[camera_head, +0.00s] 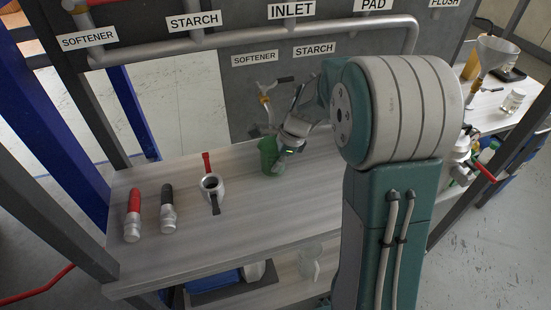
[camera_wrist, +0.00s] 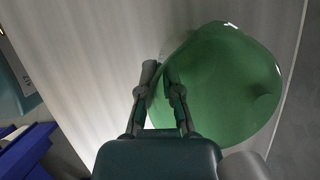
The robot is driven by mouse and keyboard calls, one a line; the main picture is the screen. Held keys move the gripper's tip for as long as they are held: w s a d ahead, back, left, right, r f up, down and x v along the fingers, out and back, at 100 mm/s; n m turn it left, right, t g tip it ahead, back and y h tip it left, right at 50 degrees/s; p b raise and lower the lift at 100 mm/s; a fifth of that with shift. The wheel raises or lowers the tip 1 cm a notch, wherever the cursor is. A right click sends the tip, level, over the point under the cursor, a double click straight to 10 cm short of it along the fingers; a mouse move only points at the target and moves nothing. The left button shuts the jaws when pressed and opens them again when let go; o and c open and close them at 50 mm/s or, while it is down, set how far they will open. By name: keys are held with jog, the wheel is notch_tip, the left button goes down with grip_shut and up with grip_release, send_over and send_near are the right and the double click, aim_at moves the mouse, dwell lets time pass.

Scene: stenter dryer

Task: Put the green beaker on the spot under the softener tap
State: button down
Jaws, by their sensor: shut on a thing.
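The green beaker (camera_head: 268,154) is upright, on or just above the bench top, below the tap (camera_head: 265,98) under the small SOFTENER label (camera_head: 254,58). I cannot tell whether its base touches the bench. My gripper (camera_head: 282,150) is at the beaker's right side, shut on its wall. In the wrist view the beaker (camera_wrist: 225,85) shows its wide open rim, and my gripper's fingers (camera_wrist: 161,75) pinch the rim at its left edge. The spot under the tap is not visible; the beaker and my gripper may cover it.
The panel (camera_head: 235,105) rises behind. A clear beaker (camera_head: 311,262) sits on the lower shelf.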

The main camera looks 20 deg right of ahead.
jog(key=shift+a+f, duration=0.25)
jog(key=shift+f, duration=0.05)
jog(key=shift+s+d, duration=0.15)
jog(key=shift+d, duration=0.1)
jog(key=shift+a+f, duration=0.1)
jog(key=c, duration=0.8)
grip_release()
jog(key=shift+a, duration=0.15)
